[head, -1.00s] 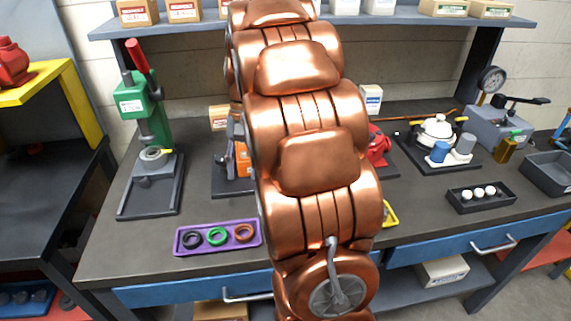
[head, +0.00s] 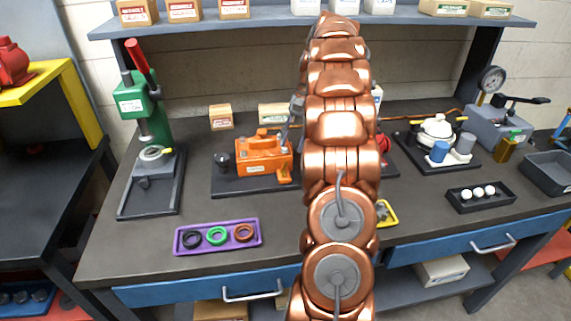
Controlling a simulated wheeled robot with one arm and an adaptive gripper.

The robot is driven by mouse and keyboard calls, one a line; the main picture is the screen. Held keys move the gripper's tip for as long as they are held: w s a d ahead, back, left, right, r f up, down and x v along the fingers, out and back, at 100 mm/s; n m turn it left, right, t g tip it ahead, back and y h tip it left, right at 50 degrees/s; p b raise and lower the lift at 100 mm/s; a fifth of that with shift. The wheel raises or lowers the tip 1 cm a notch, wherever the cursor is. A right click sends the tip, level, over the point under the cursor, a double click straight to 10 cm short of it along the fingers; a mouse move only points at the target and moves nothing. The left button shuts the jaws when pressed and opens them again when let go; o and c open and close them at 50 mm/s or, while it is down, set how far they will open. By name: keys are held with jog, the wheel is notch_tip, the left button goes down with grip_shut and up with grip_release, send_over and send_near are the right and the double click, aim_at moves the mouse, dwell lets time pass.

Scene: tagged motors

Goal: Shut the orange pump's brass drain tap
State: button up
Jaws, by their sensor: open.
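The orange pump (head: 258,158) stands on a dark base plate (head: 228,188) at the middle left of the bench. My copper arm covers the space just right of it. The brass drain tap is too small to make out, so I cannot tell its position. My gripper (head: 288,128) shows only as a grey part at the left edge of my arm, by the pump's upper right end. It is open, and most of it is hidden behind my arm. I cannot tell whether it touches the pump.
A green press (head: 148,105) stands to the left. A purple tray (head: 218,248) with rings lies in front of the pump. A red pump (head: 383,143), mostly hidden, and a white pump (head: 437,129) stand to the right. Boxes (head: 221,117) stand behind.

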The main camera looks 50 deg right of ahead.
aim_at(285, 166)
jog(key=shift+p+x, duration=0.6)
jog(key=shift+x, duration=3)
grip_shut()
